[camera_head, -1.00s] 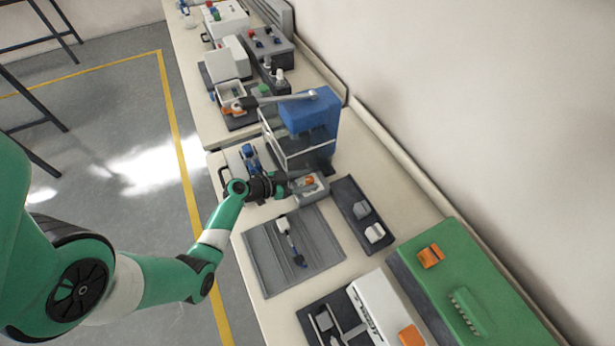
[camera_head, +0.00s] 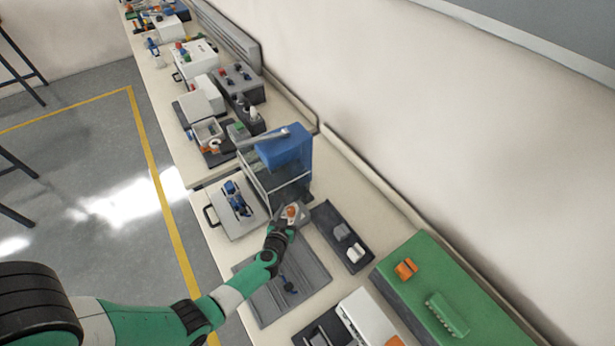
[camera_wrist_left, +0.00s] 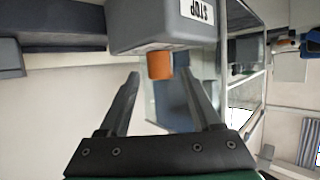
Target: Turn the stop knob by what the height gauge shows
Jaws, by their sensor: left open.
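The stop knob is an orange cylinder (camera_wrist_left: 160,65) on a grey box marked STOP (camera_wrist_left: 150,28) in the left wrist view. In the head view the orange knob (camera_head: 292,211) sits at the end of my left arm, in front of the blue machine. My left gripper (camera_wrist_left: 160,85) is open, its two fingers on either side of and just short of the knob. In the head view the left gripper (camera_head: 284,216) partly covers the box. I cannot make out a height gauge or its reading. My right gripper is not in view.
A blue press-like machine (camera_head: 285,148) with clear sides stands behind the box. A tray with a blue-handled device (camera_head: 236,200) lies to its left.

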